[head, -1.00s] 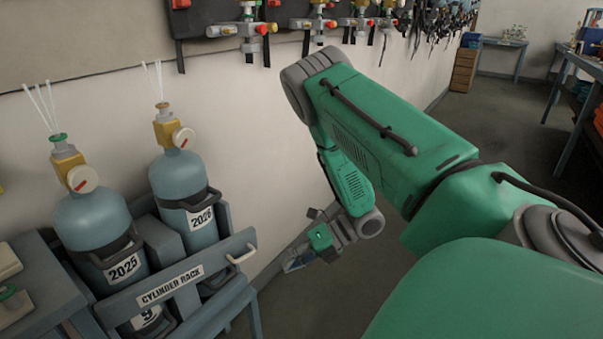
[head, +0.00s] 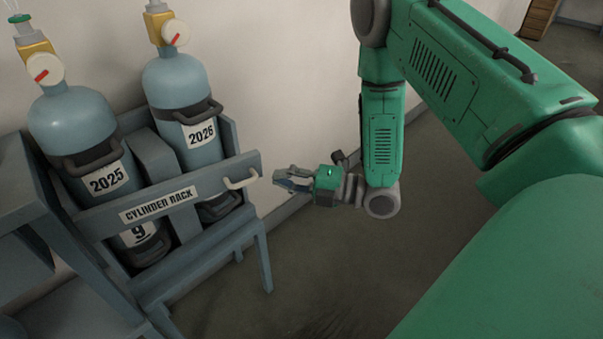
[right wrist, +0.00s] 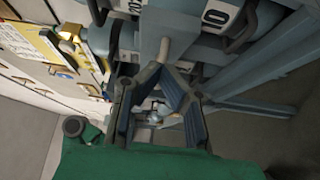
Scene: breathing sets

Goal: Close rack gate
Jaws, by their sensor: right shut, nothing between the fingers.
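The rack gate (head: 210,190) is a grey-blue bar labelled CYLINDER RACK across the front of two blue cylinders. Its right end, with a pale handle (head: 240,182), sticks out past the rack's right post (head: 229,134); I cannot tell how far it stands from the frame. My right gripper (head: 279,181) is just right of the handle, pointing left at it, shut and empty. In the right wrist view the handle (right wrist: 165,48) lies just ahead of the fingertips, apparently not between them. My left gripper is out of view.
The cylinders tagged 2025 (head: 82,130) and 2026 (head: 178,90) stand in the rack, with gauges on top. A grey-blue bench edge (head: 20,180) is at the left. The wall (head: 290,80) is behind, and open floor (head: 330,270) lies right of the rack.

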